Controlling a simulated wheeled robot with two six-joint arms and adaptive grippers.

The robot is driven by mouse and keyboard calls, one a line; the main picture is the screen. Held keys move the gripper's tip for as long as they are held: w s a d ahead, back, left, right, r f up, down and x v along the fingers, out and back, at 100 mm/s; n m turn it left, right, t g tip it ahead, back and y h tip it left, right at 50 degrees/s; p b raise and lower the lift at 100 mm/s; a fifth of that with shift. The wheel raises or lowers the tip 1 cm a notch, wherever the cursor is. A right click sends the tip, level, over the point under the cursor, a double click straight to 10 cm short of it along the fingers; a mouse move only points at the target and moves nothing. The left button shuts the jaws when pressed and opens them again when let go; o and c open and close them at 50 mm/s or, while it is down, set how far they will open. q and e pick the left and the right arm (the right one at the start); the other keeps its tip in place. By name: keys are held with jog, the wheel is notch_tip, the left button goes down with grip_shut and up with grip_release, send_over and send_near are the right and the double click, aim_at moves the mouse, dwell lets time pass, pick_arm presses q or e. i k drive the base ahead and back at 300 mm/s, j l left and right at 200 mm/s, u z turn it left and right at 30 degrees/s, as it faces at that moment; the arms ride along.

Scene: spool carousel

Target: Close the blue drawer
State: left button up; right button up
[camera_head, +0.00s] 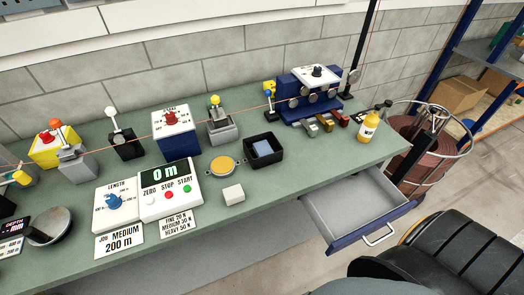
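The blue drawer (372,233) sticks out from under the right part of the table, pulled open. Its blue front carries a pale bar handle (380,238) facing the lower right. The grey inside (352,203) shows and looks empty. Neither of my grippers shows in the head view, so nothing of mine is seen touching the drawer or its handle.
The green table (280,185) holds a control box reading 0 m (168,185), a black tray (262,151) and a yellow bottle (369,127) near the right edge. A black ribbed shape (450,250) lies right of the drawer. A wire reel (424,150) stands beyond the table.

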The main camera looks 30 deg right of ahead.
aim_at(345, 211)
jog(key=z, duration=2.25)
